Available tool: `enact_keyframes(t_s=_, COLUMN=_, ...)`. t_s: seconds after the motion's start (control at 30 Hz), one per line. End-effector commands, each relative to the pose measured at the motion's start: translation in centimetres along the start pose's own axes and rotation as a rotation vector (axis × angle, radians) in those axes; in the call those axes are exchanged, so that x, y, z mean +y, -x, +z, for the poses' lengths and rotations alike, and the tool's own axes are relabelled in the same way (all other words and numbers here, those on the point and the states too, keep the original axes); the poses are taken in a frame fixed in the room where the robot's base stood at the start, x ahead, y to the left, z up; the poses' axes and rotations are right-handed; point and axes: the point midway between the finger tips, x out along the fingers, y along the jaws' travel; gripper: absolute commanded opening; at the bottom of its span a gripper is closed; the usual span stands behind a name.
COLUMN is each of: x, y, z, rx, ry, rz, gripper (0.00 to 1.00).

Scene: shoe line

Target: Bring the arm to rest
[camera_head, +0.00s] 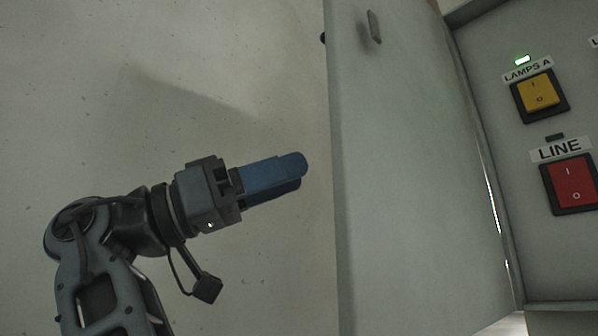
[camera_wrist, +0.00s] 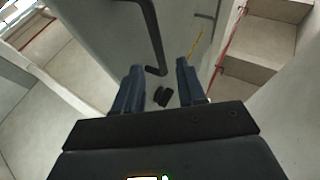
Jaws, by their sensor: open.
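My gripper (camera_head: 303,172) is in the middle of the head view, with blue fingers pointing right toward a grey door panel. It looks empty. In the wrist view my gripper (camera_wrist: 156,76) shows its two blue fingers apart, with nothing between them. My arm comes up from the lower left of the head view.
The grey door (camera_head: 410,190) stands open right of my fingertips, with a small handle (camera_head: 374,27) near its top. Beyond it, a panel carries a yellow LAMPS A switch (camera_head: 539,93) under a lit green lamp and a red LINE switch (camera_head: 572,183) under a dark lamp.

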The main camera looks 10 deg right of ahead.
Motion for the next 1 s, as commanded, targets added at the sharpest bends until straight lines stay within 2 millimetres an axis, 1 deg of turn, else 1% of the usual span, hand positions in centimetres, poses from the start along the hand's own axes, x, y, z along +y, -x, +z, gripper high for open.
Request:
enact_keyframes(t_s=0.5, x=0.0, y=0.0, z=0.0, rx=0.000, ry=0.000, rz=0.000, gripper=0.40)
enact_keyframes(t_s=0.57, x=-0.2, y=0.1, z=0.3, rx=0.003, ry=0.007, rz=-0.007, gripper=0.40)
enact_keyframes(t_s=0.63, x=-1.0, y=0.3, z=1.3, rx=0.012, ry=0.027, rz=-0.033, gripper=0.40)
enact_keyframes(t_s=0.67, x=-1.5, y=0.4, z=1.9, rx=0.020, ry=0.041, rz=-0.050, gripper=0.40)
enact_keyframes(t_s=0.77, x=-3.9, y=1.1, z=5.2, rx=0.053, ry=0.110, rz=-0.139, gripper=0.40)
enact_keyframes(t_s=0.8, x=-5.0, y=1.4, z=6.9, rx=0.070, ry=0.144, rz=-0.186, gripper=0.40)
enact_keyframes(t_s=0.87, x=-6.6, y=2.1, z=9.8, rx=0.094, ry=0.195, rz=-0.262, gripper=0.40)
enact_keyframes(t_s=0.9, x=-7.6, y=2.5, z=11.7, rx=0.108, ry=0.227, rz=-0.313, gripper=0.40)
enact_keyframes(t_s=0.97, x=-9.0, y=3.1, z=14.8, rx=0.125, ry=0.274, rz=-0.389, gripper=0.40)
enact_keyframes(t_s=1.0, x=-9.8, y=3.6, z=16.9, rx=0.137, ry=0.303, rz=-0.441, gripper=0.40)
